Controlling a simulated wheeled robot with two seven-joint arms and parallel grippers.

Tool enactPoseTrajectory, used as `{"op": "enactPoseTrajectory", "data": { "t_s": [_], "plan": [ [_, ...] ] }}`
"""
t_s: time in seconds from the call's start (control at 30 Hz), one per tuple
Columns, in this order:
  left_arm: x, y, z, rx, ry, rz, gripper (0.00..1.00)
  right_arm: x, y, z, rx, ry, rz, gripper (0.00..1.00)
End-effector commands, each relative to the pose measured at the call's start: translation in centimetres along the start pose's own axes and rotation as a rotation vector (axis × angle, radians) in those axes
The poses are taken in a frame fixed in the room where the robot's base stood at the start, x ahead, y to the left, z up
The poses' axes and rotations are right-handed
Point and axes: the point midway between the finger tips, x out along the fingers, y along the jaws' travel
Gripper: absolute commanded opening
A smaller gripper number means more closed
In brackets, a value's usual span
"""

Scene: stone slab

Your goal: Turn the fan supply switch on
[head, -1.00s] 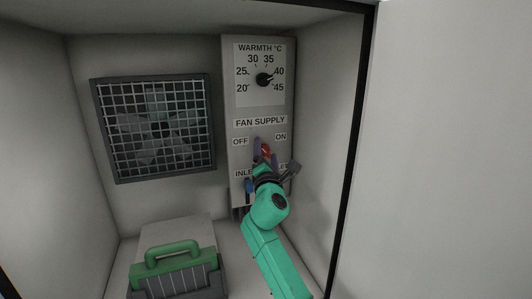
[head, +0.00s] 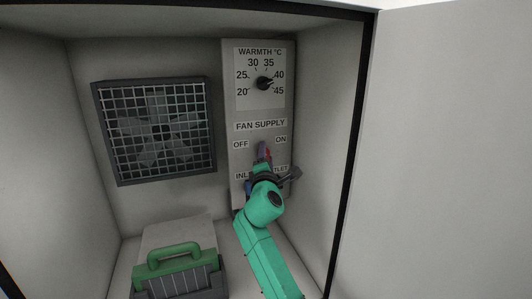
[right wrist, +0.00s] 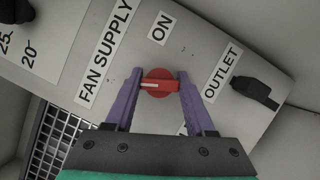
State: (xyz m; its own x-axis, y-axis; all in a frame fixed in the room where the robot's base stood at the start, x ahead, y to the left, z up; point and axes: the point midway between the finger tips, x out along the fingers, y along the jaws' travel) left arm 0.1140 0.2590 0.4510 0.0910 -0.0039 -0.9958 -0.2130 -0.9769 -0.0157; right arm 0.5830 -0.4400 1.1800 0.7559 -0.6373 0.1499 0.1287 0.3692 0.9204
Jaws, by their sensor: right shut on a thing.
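The red fan supply switch (right wrist: 160,83) is on the grey control panel (right wrist: 130,75), beside the ON label (right wrist: 159,28). Its white mark points left in the right wrist view, towards the FAN SUPPLY label and not straight at ON. My right gripper (right wrist: 160,88) is shut on the switch, with a purple finger on each side. In the head view the gripper (head: 264,152) covers most of the switch, and only a bit of red shows below the OFF (head: 241,145) and ON labels. My left gripper is not in view.
A warmth dial (head: 264,83) is above on the panel. A black outlet plug (right wrist: 254,90) sticks out close to the gripper. A caged fan (head: 158,130) is on the back wall. A box with a green handle (head: 174,254) stands on the floor. The cabinet side wall (head: 322,130) is close on the right.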

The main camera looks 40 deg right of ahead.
Motion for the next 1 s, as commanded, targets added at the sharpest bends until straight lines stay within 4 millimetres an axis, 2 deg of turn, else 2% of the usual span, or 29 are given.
{"op": "enactPoseTrajectory", "data": {
  "t_s": [0.03,1.0],
  "plan": [
    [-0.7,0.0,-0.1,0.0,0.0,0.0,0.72,0.1,0.3,0.1,0.041,0.001,-0.02,0.0],
    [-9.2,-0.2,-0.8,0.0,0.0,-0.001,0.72,0.0,0.2,0.1,0.857,0.0,-0.361,0.0]
  ]
}}
